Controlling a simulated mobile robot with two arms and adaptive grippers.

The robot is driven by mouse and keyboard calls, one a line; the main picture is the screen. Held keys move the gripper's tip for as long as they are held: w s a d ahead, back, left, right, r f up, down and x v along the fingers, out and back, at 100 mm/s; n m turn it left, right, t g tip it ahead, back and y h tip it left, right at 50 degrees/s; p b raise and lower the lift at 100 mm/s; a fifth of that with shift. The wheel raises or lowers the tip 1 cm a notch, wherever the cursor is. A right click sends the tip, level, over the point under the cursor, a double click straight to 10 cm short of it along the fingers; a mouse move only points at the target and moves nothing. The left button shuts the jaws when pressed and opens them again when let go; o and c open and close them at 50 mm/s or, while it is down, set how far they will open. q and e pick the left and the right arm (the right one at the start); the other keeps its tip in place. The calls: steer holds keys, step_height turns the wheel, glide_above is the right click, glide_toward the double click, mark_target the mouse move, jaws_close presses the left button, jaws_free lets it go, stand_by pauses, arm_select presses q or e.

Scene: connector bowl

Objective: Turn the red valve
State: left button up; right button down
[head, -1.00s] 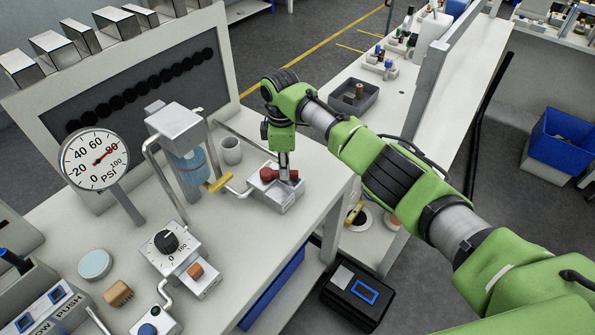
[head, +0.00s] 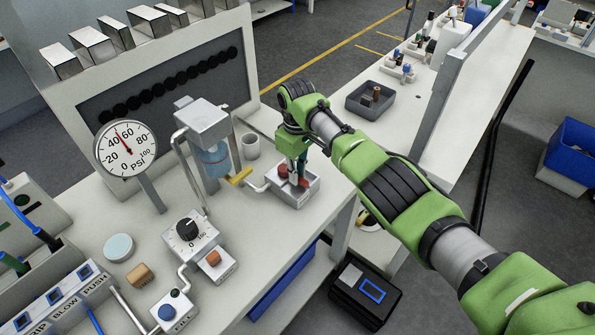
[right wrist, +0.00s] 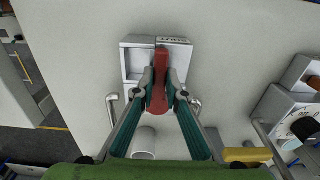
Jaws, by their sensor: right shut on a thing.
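The red valve (head: 284,170) sits on a small light-grey block (head: 297,200) near the bench's right edge. In the right wrist view the red valve (right wrist: 160,92) is a long handle lying between my fingers, over the grey block (right wrist: 131,63). My right gripper (head: 293,178) points down from above and is shut on the valve handle; both teal fingers (right wrist: 161,82) flank it. Part of the handle is hidden behind the fingers in the head view. The pressure gauge (head: 126,150) has its red needle between 40 and 60. My left gripper is not in view.
Left of the valve are a yellow handle (head: 239,177), a blue liquid vessel (head: 212,160) and a grey cup (head: 250,146). A dark tray (head: 370,101) lies on the bench behind my arm.

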stand_by(0.4)
steer(key=c, duration=2)
jaws_free()
steer(key=shift+c, duration=0.2)
steer(key=shift+r, duration=0.15)
step_height(320, 180, up, 12)
